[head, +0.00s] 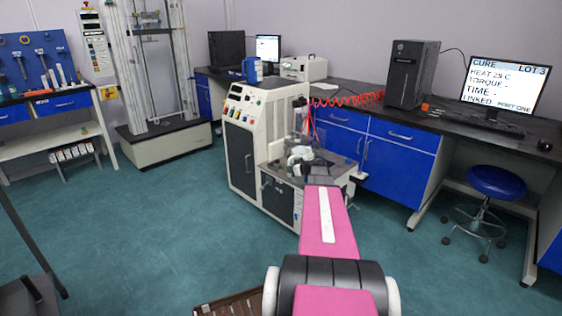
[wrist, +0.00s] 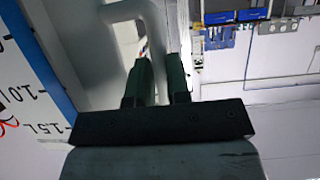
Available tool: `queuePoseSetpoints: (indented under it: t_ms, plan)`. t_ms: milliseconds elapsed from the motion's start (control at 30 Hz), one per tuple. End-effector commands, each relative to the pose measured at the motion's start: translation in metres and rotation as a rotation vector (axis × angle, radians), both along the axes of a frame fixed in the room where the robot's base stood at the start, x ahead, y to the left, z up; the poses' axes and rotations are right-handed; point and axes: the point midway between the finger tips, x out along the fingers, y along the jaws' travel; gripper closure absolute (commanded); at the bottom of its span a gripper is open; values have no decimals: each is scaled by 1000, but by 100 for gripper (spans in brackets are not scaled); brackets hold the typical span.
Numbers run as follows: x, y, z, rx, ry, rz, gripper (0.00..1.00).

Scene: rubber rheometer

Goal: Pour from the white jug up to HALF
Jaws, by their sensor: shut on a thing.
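In the wrist view my gripper (wrist: 160,70) has its two dark green fingers close together on a pale bar-like part of the white jug (wrist: 95,35), which looks like its handle. The jug's pale body fills the upper left of that view; its mouth and contents are not visible. To its left is a white panel with a blue edge (wrist: 22,85), marked 1.0 and 1.5 L with a red mark. In the head view my pink arm reaches to the front of the rheometer (head: 262,125), where my gripper and the jug are too small to tell clearly.
A long dark bench with blue cabinets (head: 400,142) runs behind, bearing a computer tower (head: 410,73) and a monitor (head: 505,82). A red coiled hose (head: 350,99) runs beside the rheometer. A blue stool (head: 497,182) stands right. The green floor at left is mostly clear.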

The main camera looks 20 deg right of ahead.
Motion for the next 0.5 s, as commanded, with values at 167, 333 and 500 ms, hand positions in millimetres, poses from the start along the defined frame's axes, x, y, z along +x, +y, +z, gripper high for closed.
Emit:
queuePoseSetpoints:
  t_ms: [167, 333, 500]
  plan:
    - [-5, -10, -7, -3, -3, -1, 100]
    - [-5, -11, -8, -3, -4, 0, 100]
    - [-5, -10, -8, -3, -4, 0, 100]
